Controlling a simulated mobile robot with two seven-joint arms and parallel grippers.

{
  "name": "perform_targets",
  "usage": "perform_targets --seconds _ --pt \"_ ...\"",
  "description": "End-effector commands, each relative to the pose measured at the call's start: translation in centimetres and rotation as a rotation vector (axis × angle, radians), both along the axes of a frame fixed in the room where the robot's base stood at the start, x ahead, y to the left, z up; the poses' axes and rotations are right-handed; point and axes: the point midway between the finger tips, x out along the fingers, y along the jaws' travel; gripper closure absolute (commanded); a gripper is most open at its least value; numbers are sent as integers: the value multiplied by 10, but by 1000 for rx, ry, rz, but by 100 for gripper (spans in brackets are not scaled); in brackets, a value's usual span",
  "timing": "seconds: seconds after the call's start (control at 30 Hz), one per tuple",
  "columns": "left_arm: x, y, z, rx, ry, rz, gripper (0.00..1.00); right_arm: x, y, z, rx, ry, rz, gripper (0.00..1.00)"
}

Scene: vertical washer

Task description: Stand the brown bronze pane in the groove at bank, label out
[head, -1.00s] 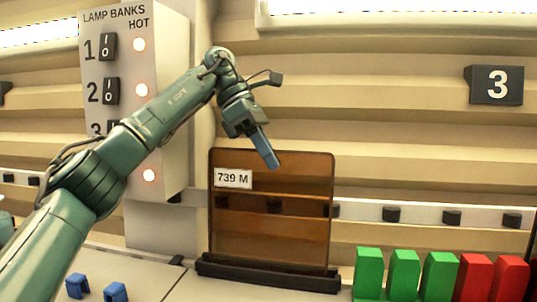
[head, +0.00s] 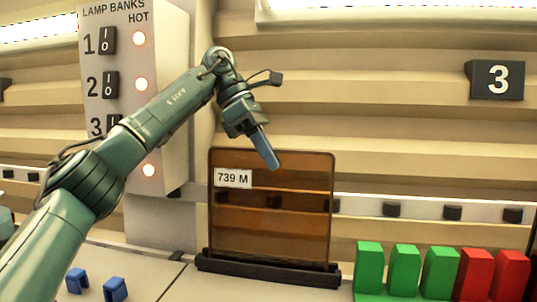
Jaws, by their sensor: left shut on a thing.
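The brown bronze pane (head: 275,225) stands upright in a dark grooved base (head: 268,272) in the head view. It is see-through, and its white label "739 M" (head: 233,178) faces me at the upper left. My left gripper (head: 266,152) reaches down from above to the pane's top edge, its blue finger overlapping the pane just below that edge. It is shut on the pane. The far finger is hidden. My right gripper is not in view.
A lamp bank panel (head: 168,115) with numbered switches and lit lamps stands at the left. Green blocks (head: 404,270) and red blocks (head: 475,275) stand right of the base. Blue clips (head: 115,290) lie at the front left. A "3" sign (head: 497,80) is on the back wall.

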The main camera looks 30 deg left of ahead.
Motion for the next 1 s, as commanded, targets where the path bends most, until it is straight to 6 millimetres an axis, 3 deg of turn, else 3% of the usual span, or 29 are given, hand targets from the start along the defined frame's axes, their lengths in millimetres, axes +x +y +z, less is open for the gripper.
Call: perform_targets --seconds 0.6,0.63,0.9,1.0 --pt "-1 -1 -5 -4 -4 -1 100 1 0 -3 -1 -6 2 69" --pt "-1 -1 -4 -4 -4 -1 93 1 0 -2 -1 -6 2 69" --pt "-1 0 -6 -2 -2 0 71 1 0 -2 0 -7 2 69" --pt "-1 0 -6 -1 -2 0 69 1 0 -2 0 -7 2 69"
